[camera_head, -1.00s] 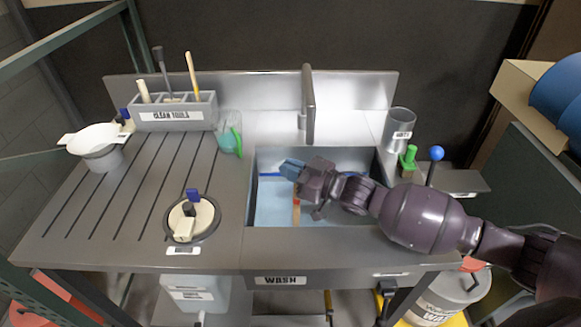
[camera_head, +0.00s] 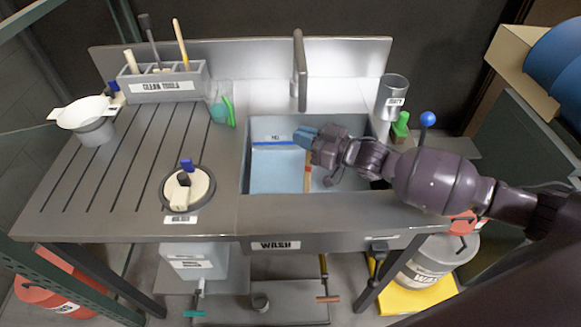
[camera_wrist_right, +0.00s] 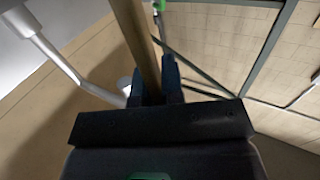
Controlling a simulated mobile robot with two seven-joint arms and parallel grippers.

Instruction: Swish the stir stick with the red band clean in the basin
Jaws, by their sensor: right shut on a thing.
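My right gripper (camera_head: 304,138) is over the wash basin (camera_head: 262,122), shut on a wooden stir stick (camera_head: 308,160). The stick hangs nearly upright below the blue fingertips, with a red band (camera_head: 307,176) low on it. Its lower end is inside the basin; I cannot tell whether it touches the light-blue water or floor. In the right wrist view the stick's shaft (camera_wrist_right: 139,45) runs up between the two fingers (camera_wrist_right: 155,85). My left gripper is not in view.
A faucet (camera_head: 299,70) stands behind the basin. A metal cup (camera_head: 393,95), a green bottle (camera_head: 400,127) and a blue ball-topped lever (camera_head: 428,119) are at the right. The clean tools holder (camera_head: 165,86) stands at the back left. The grooved drainboard (camera_head: 130,165) is mostly clear.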

